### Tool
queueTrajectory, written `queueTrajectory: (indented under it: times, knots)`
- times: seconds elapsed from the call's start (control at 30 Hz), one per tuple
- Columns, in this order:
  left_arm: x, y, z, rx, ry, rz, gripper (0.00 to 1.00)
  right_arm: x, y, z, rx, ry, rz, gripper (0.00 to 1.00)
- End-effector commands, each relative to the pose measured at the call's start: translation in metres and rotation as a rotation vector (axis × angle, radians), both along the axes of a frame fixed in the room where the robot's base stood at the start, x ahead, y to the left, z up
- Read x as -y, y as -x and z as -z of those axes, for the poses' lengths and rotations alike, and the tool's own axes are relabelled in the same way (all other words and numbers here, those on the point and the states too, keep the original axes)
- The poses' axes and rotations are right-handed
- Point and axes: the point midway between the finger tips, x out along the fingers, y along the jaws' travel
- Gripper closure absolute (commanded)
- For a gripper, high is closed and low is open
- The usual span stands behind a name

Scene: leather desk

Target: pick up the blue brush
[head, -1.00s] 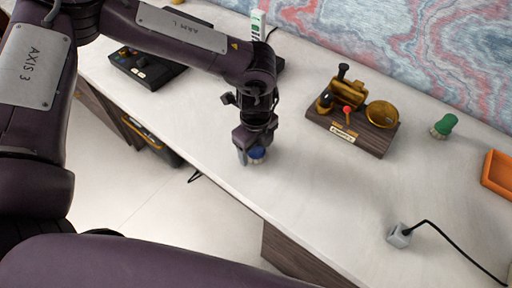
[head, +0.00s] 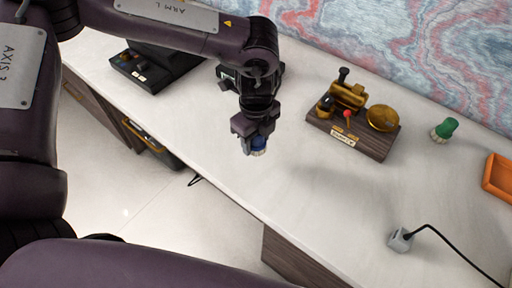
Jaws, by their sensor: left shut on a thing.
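The blue brush (head: 258,144) has a blue top and pale bristles. It is between the fingers of my left gripper (head: 253,146), which is shut on it, near the middle of the head view. The gripper partly hides the brush. The brush appears to be held above the pale desk top; how high I cannot tell. My right gripper is not in view.
A brass device on a wooden base (head: 352,130) stands right of my left gripper. A green brush (head: 444,130), an orange tray (head: 498,177) and a grey cabled block (head: 400,239) are farther right. A black control box (head: 155,66) is at the back left. The middle of the desk (head: 310,190) is clear.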

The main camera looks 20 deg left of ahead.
Motion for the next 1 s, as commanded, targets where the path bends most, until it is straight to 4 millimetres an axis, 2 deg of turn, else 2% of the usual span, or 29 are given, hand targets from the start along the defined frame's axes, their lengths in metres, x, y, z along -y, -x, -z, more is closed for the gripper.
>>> queueTrajectory:
  times: [0.1,0.3,0.5,0.63,0.83,1.0]
  knots:
    - [0.000,-0.001,-0.037,0.006,0.003,-0.001,0.76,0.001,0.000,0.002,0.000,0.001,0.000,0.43]
    - [0.001,-0.001,-0.093,0.005,0.004,0.000,0.76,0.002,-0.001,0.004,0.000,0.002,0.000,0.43]
    - [0.000,-0.001,-0.131,0.003,0.001,0.000,0.76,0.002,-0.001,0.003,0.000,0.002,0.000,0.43]
    - [0.000,0.000,-0.142,0.001,0.000,0.001,0.76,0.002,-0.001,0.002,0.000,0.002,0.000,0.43]
    - [-0.001,0.000,-0.148,0.001,0.000,-0.022,0.76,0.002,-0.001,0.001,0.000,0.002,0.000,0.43]
    - [-0.008,0.001,-0.155,0.003,-0.001,-0.216,0.76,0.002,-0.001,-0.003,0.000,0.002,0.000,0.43]
